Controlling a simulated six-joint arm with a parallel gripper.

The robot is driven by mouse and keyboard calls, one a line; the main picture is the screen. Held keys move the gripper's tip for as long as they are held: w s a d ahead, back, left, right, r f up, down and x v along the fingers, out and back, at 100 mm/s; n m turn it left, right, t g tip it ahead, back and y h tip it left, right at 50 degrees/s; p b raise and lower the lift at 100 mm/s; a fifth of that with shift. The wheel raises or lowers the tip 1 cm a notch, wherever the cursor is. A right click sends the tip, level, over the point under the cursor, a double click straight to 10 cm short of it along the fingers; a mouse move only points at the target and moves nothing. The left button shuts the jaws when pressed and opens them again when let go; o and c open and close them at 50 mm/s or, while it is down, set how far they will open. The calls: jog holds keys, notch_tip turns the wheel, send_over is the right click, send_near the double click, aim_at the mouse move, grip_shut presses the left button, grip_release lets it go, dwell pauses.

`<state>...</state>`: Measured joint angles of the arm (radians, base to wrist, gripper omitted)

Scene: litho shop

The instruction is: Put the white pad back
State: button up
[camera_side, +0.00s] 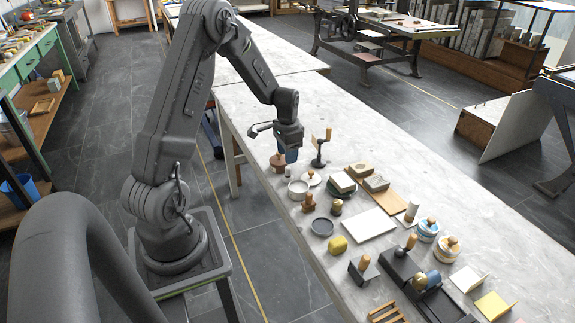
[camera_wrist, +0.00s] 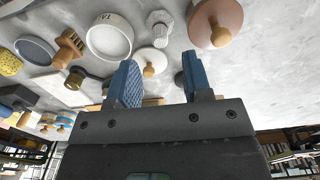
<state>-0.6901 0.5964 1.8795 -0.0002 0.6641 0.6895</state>
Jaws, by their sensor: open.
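A thin white pad with a wooden edge (camera_side: 466,279) lies at the front right of the table in the side view, beside a similar yellow one. A larger flat white slab (camera_side: 367,224) lies mid-table; I cannot tell which of the two the task calls the white pad. My gripper (camera_side: 290,155) is above the far-left end of the group of objects, over a brown round lid with a knob (camera_side: 278,162). In the wrist view its blue fingers (camera_wrist: 158,78) stand apart with nothing gripped.
Near my gripper are a white dish (camera_side: 298,189), a white lid with wooden knob (camera_side: 311,178) and a dark upright stand (camera_side: 320,150). Blocks, a dark round tray (camera_side: 322,227), a yellow sponge (camera_side: 338,244) and jars crowd the front edge. The table's back side is clear.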

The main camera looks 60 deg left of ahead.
jog(key=s+d+r+t+y, duration=0.1)
jog(key=s+d+r+t, duration=0.15)
jog(key=d+r, duration=1.4)
jog(key=s+d+r+t+h, duration=0.1)
jog(key=s+d+r+t, duration=0.2)
jog(key=s+d+r, duration=0.3)
jog(key=s+d, duration=0.5)
jog(key=s, duration=0.2)
jog(key=shift+d+r, duration=0.2)
jog(key=shift+d, duration=0.1)
